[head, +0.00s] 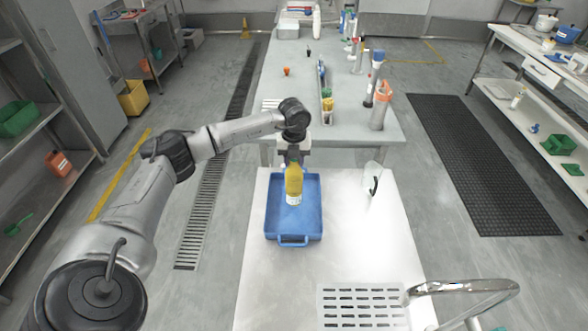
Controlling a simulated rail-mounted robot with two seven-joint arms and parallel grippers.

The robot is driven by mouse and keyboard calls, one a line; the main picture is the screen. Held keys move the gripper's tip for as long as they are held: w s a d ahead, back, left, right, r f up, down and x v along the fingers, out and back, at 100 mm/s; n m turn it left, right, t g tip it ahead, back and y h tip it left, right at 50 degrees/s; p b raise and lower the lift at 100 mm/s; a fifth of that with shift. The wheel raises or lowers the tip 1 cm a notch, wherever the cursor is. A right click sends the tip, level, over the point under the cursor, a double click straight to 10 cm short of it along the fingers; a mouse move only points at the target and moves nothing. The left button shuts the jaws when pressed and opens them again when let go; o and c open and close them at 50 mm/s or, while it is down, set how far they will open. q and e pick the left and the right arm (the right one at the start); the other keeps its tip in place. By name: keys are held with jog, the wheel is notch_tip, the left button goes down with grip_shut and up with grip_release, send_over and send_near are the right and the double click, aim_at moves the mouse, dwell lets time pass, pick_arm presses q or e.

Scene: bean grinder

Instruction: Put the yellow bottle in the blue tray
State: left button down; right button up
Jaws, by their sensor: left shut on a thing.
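The yellow bottle (294,184) hangs below my left gripper (293,166), which is shut on its upper end. The bottle is roughly upright, with a pale part at its lower end. It appears over the blue tray (311,215), within the tray's outline. I cannot tell whether its lower end touches the tray floor. The tray lies on the white counter and has a handle on its near side. The fingertips are small and partly hidden by the wrist. My right gripper is not in view.
A clear jug with a dark handle (373,186) stands on the counter right of the tray. A slotted drain grid (362,308) and a curved metal faucet (465,288) are at the near right. Bottles and tools crowd the far table (290,110).

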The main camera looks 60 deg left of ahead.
aim_at(294, 181)
pick_arm(q)
jog(key=shift+f+b, duration=0.3)
jog(key=shift+f, duration=1.6)
jog(key=shift+f, duration=0.15)
jog(key=c, duration=0.7)
grip_release()
jog(key=shift+c, duration=0.2)
